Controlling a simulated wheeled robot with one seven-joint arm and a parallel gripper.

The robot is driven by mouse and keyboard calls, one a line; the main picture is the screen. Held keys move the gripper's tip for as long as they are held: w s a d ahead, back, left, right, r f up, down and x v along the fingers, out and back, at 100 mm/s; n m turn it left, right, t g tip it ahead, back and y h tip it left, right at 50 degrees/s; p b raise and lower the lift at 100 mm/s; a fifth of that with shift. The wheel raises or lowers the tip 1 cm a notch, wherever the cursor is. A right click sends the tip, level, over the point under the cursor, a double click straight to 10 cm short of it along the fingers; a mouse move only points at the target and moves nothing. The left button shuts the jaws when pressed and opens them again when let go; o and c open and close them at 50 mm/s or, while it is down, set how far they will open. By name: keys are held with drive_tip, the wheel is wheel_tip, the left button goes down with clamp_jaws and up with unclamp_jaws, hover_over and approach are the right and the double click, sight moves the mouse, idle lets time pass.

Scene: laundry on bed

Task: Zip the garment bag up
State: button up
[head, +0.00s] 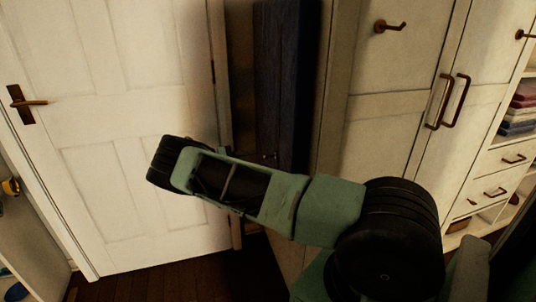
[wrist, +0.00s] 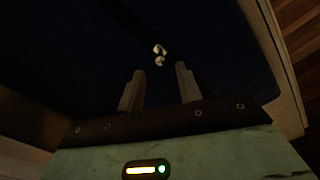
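The garment bag (head: 283,75) is dark navy and hangs upright between the white door and the cream wardrobe. My arm covers its lower part in the head view. In the wrist view the bag's dark cloth (wrist: 85,50) fills most of the picture. A small shiny metal piece, which looks like the zipper pull (wrist: 160,51), shows against the dark cloth. My gripper (wrist: 161,77) is open, with its two fingers apart and nothing seen between them. The pull appears just beyond the fingertips, roughly centred between them. The zip line is too dark to follow. My gripper cannot be made out in the head view.
The white door (head: 120,130) with a bronze handle stands left of the bag. The cream wardrobe (head: 385,130) stands close on the right, with a hook and long handles. Shelves with folded cloths (head: 520,110) are further right. The dark wooden floor (head: 190,280) shows below.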

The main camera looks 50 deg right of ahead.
sight(269, 156)
drive_tip(key=p+x, duration=0.1)
drive_tip(key=x, duration=0.6)
drive_tip(key=shift+s+d, duration=0.1)
clamp_jaws()
